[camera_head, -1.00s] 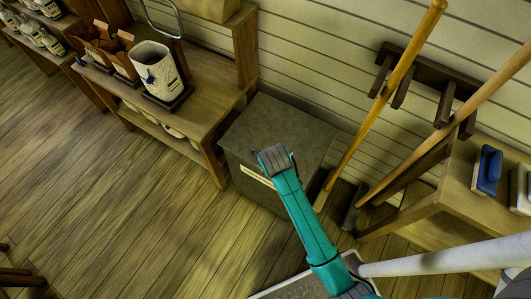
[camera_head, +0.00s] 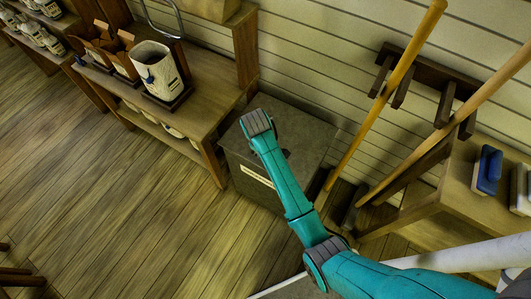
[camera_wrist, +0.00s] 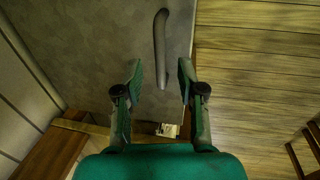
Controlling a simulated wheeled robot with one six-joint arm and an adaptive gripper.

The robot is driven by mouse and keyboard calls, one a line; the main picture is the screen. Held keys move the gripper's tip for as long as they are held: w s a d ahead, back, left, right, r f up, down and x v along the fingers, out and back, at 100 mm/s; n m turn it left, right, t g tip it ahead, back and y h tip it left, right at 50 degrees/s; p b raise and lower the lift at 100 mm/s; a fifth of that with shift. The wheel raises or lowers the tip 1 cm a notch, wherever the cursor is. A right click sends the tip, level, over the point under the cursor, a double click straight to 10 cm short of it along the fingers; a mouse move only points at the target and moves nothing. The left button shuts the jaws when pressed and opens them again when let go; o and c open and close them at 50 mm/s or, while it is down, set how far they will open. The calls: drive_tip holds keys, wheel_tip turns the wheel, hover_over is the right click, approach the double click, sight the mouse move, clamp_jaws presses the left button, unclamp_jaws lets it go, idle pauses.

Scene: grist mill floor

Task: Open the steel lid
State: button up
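The steel lid (camera_head: 308,127) is the flat grey top of a box-like bin standing against the wall; it lies flat and looks closed. In the wrist view the lid (camera_wrist: 95,45) fills the upper left, with a dark curved bar handle (camera_wrist: 161,30) near its edge. My gripper (camera_wrist: 159,72) is open, one finger on each side of the handle's near end in the picture. I cannot tell the height gap, and no contact shows. In the head view my arm covers part of the bin and the fingers are hidden.
A wooden bench (camera_head: 205,95) with a white canister (camera_head: 155,70) stands left of the bin. Long wooden poles (camera_head: 385,100) lean on a wall rack to the right, near a shelf (camera_head: 455,195) with brushes. Open plank floor (camera_head: 130,220) lies in front.

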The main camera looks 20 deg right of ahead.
drive_tip(key=shift+w+d+f, duration=0.1)
drive_tip(key=shift+d+f, duration=0.05)
drive_tip(key=shift+f, duration=0.75)
drive_tip(key=shift+w+d+f, duration=0.1)
drive_tip(key=shift+d+f, duration=0.05)
drive_tip(key=shift+f, duration=0.75)
clamp_jaws()
